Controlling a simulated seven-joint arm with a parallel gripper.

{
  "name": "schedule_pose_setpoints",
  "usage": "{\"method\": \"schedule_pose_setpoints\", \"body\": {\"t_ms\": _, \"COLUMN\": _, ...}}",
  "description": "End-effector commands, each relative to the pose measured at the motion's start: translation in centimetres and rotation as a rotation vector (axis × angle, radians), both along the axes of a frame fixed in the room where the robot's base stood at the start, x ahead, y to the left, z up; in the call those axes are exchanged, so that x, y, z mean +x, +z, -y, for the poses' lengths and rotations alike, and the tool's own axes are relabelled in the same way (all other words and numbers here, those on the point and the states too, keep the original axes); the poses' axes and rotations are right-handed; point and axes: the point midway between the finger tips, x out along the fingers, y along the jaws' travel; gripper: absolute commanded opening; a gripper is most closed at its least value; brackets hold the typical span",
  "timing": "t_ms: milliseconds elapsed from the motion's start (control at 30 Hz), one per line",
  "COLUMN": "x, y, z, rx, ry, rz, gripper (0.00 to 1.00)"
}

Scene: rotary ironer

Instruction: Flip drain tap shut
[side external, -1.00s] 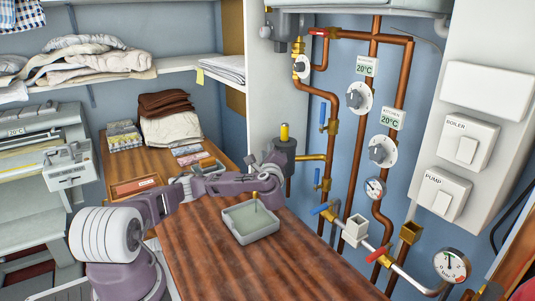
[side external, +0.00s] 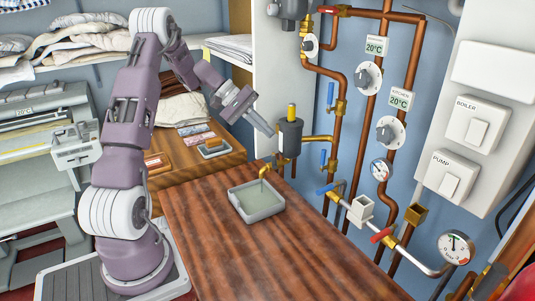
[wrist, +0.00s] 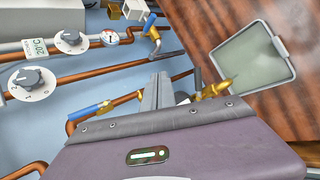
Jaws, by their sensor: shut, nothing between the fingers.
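The brass drain tap (side external: 264,172) sits below the dark cylindrical filter (side external: 291,137), with its spout over a shallow grey tray (side external: 237,209) on the wooden worktop. In the wrist view, the drain tap (wrist: 214,89) is just right of my fingers, and the tray (wrist: 291,73) lies beyond it. In the wrist view, my gripper (wrist: 160,90) looks apart from the tap. The tap's handle position is hard to tell.
Copper pipes (side external: 336,80) with blue-levered valves (side external: 323,159) and dials run up the wall to the right. A red-handled valve (side external: 382,236) is at lower right. The worktop (side external: 300,255) is clear in front of the tray. Folded laundry (side external: 182,109) lies behind my arm.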

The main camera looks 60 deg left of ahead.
Motion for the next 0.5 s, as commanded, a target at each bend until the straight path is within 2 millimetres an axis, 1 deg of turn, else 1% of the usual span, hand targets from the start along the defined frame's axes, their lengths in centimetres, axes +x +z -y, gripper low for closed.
{"method": "schedule_pose_setpoints", "body": {"t_ms": 33, "x": -1.7, "y": 0.6, "z": -2.6, "rx": 0.112, "ry": 0.025, "rz": -0.041, "gripper": 0.0}}
{"method": "schedule_pose_setpoints", "body": {"t_ms": 100, "x": -3.6, "y": 1.0, "z": -5.2, "rx": 0.212, "ry": 0.053, "rz": -0.087, "gripper": 0.0}}
{"method": "schedule_pose_setpoints", "body": {"t_ms": 167, "x": -4.4, "y": 1.2, "z": -6.2, "rx": 0.251, "ry": 0.064, "rz": -0.106, "gripper": 0.0}}
{"method": "schedule_pose_setpoints", "body": {"t_ms": 267, "x": -4.3, "y": 0.5, "z": -6.3, "rx": 0.262, "ry": 0.067, "rz": -0.114, "gripper": 0.0}}
{"method": "schedule_pose_setpoints", "body": {"t_ms": 367, "x": -3.4, "y": -1.1, "z": -5.6, "rx": 0.256, "ry": 0.065, "rz": -0.115, "gripper": 0.0}}
{"method": "schedule_pose_setpoints", "body": {"t_ms": 500, "x": -1.8, "y": -3.7, "z": -4.8, "rx": 0.255, "ry": 0.064, "rz": -0.113, "gripper": 0.0}}
